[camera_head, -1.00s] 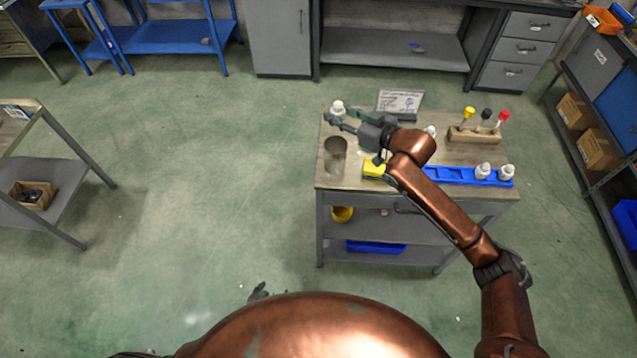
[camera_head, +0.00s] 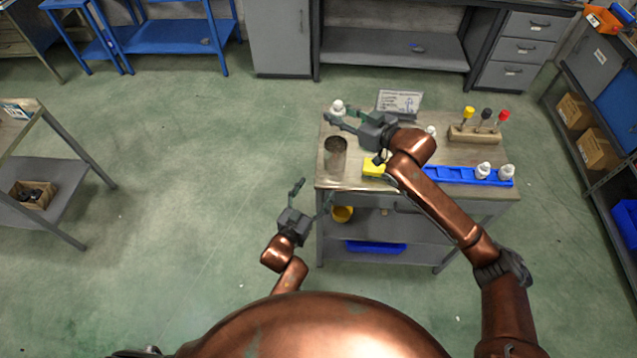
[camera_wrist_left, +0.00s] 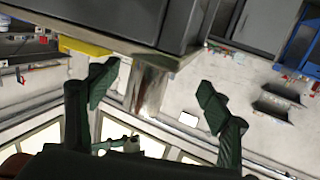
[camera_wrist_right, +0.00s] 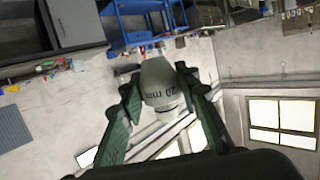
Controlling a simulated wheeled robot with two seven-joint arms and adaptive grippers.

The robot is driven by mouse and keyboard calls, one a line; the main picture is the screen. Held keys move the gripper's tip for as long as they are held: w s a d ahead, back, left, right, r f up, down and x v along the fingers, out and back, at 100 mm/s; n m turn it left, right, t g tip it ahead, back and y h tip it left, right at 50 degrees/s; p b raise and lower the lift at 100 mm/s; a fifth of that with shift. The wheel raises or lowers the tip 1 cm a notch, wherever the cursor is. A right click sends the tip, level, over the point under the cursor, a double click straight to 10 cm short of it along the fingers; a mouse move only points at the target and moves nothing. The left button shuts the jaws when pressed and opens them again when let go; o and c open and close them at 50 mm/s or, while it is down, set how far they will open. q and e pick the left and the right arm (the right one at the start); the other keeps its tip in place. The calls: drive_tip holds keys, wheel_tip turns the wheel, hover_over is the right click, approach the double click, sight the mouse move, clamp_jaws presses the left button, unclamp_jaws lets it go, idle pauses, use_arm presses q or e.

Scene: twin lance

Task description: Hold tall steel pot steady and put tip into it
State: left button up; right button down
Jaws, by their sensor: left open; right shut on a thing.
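The tall steel pot (camera_head: 335,160) stands upright at the left front corner of the cart's top. In the left wrist view the steel pot (camera_wrist_left: 148,88) shows between the spread fingers, beyond them. My left gripper (camera_head: 312,190) is open and empty, in front of the cart's left front corner, apart from the pot. My right gripper (camera_head: 337,118) is shut on a white tip (camera_head: 337,107), above the cart's far left part, beyond the pot. In the right wrist view the tip (camera_wrist_right: 160,82) sits between the fingers, with "20 mm" printed on it.
A blue tray (camera_head: 450,174) holds more white tips (camera_head: 483,170) at the right. A yellow block (camera_head: 374,167) lies right of the pot. A wooden stand (camera_head: 474,134) with coloured-handled tools and a sign (camera_head: 400,101) stand behind. Floor left of the cart is clear.

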use_arm(q)
drive_tip(key=r, duration=0.3)
drive_tip(key=shift+d+r+t, duration=0.25)
drive_tip(key=shift+d+t, duration=0.05)
drive_tip(key=shift+d, duration=0.1)
approach(339, 150)
drive_tip(key=x, duration=0.6)
drive_tip(key=shift+w+d+f, duration=0.1)
drive_tip(key=shift+w+d, duration=0.05)
drive_tip(key=shift+w, duration=0.2)
drive_tip(key=c, duration=1.3)
